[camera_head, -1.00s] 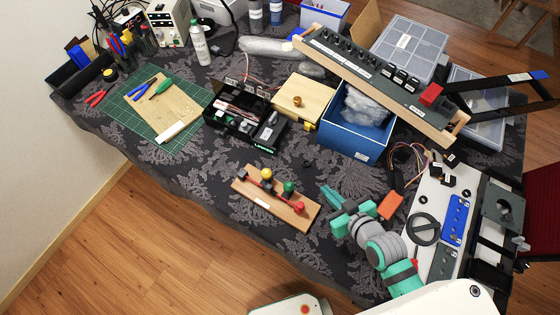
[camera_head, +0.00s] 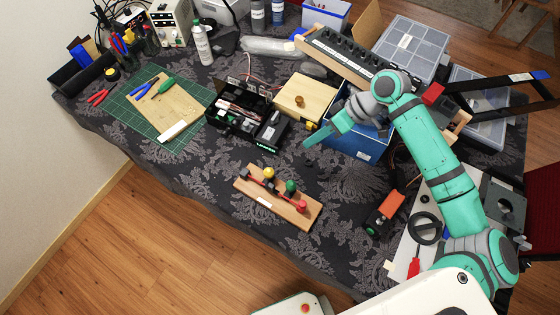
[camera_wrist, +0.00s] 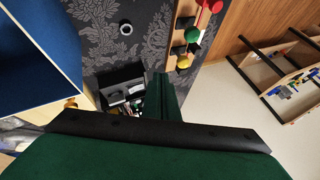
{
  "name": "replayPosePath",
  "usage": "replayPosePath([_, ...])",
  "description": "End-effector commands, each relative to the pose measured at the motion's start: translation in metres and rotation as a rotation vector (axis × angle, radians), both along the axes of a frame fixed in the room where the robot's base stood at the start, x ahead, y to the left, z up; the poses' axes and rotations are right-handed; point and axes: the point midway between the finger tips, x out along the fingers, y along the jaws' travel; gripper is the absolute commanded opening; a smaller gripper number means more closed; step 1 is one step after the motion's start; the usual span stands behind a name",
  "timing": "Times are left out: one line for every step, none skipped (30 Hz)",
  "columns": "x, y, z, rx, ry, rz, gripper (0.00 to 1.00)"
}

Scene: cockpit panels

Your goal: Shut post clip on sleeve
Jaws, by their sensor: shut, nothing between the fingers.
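I cannot make out a post clip or a sleeve for certain. A wooden board (camera_head: 252,189) with yellow, green and red knobs stands at the front middle of the table; it also shows at the top of the wrist view (camera_wrist: 183,62). My gripper (camera_head: 308,145) is shut and empty, raised in front of the blue box, pointing left. In the wrist view its dark green fingers (camera_wrist: 163,92) are together, with nothing held. An open black case (camera_head: 232,125) with small parts is to the gripper's left. It shows beyond the fingers in the wrist view (camera_wrist: 118,82).
The blue box (camera_head: 357,146) is under my forearm. A wooden box (camera_head: 300,97) with a knob stands behind the gripper. An orange-topped item (camera_head: 390,206) lies beside the white panel (camera_head: 402,250).

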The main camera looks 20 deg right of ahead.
Motion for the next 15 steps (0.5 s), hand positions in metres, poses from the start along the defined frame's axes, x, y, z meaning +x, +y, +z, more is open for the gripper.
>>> replayPosePath([0.000, 0.000, 0.001, 0.001, 0.001, 0.002, 0.00])
replayPosePath([0.000, 0.000, 0.001, 0.002, 0.001, 0.003, 0.00])
replayPosePath([0.000, 0.000, 0.001, 0.001, 0.001, 0.002, 0.00])
replayPosePath([0.000, 0.000, 0.001, 0.001, 0.001, 0.001, 0.00])
replayPosePath([0.000, 0.000, 0.001, 0.000, 0.001, 0.001, 0.00])
replayPosePath([0.000, 0.000, 0.000, 0.000, 0.001, 0.001, 0.00])
replayPosePath([0.000, 0.000, 0.000, 0.000, 0.001, 0.001, 0.00])
replayPosePath([0.000, 0.000, 0.000, 0.000, 0.001, 0.001, 0.00])
replayPosePath([0.000, 0.000, 0.000, 0.000, 0.001, 0.001, 0.00])
replayPosePath([0.000, 0.001, -0.001, 0.000, 0.001, 0.001, 0.00])
replayPosePath([0.000, 0.001, -0.002, 0.000, 0.001, 0.001, 0.00])
replayPosePath([0.001, 0.003, -0.004, 0.000, 0.001, 0.001, 0.00])
replayPosePath([0.001, 0.004, -0.006, 0.001, 0.000, 0.000, 0.00])
replayPosePath([0.002, 0.006, -0.008, 0.001, 0.000, 0.000, 0.00])
replayPosePath([0.002, 0.009, -0.012, 0.002, 0.000, 0.002, 0.00])
